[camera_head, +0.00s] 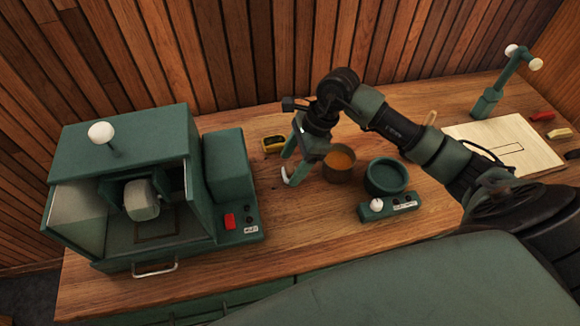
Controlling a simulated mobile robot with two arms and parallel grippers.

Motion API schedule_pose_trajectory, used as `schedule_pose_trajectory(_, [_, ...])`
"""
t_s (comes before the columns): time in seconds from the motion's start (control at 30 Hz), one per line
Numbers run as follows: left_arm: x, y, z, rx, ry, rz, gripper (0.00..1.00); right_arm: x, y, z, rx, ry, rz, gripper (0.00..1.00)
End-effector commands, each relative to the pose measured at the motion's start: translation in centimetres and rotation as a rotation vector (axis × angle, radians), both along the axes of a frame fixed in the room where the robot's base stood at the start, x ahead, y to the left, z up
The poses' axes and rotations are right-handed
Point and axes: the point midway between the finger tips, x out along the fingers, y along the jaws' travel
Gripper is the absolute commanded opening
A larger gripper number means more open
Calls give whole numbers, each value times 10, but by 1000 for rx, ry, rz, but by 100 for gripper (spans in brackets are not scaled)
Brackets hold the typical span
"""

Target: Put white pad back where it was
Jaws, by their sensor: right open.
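My right gripper (287,168) is open, pointing down over the wooden bench left of the orange-filled cup. A small white piece (299,174) shows at its fingertips; I cannot tell whether it is a loose pad or part of a finger. A pale off-white rounded block (141,200) sits inside the open-fronted green machine (125,140) at the left, above a dark rectangular outline on its floor. I cannot tell for sure which of these is the white pad. My left gripper is not in view.
The orange-filled cup (339,164), a green bowl (386,177) and a control box with a white knob (388,206) stand near my right arm. A yellow-black item (273,144) lies behind the gripper. A pale board (508,147) and green stand (487,103) are at the right.

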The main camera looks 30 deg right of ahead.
Motion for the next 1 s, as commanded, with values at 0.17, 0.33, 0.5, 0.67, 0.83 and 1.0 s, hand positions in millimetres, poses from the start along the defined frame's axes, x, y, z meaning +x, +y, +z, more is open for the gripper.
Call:
schedule_pose_trajectory(0.17, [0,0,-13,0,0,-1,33,-3,-16,35,-5,-7,1,66])
schedule_pose_trajectory(0.33, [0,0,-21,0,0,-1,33,-7,-29,67,-4,-5,1,66])
schedule_pose_trajectory(0.5, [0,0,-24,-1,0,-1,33,-9,-36,87,-2,-2,0,66])
schedule_pose_trajectory(0.67, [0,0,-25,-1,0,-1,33,-10,-38,94,-1,-1,1,66])
schedule_pose_trajectory(0.83, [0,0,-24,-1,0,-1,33,-10,-38,95,-1,0,1,66])
schedule_pose_trajectory(1.0, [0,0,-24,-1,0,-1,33,-10,-38,94,-1,0,1,66])
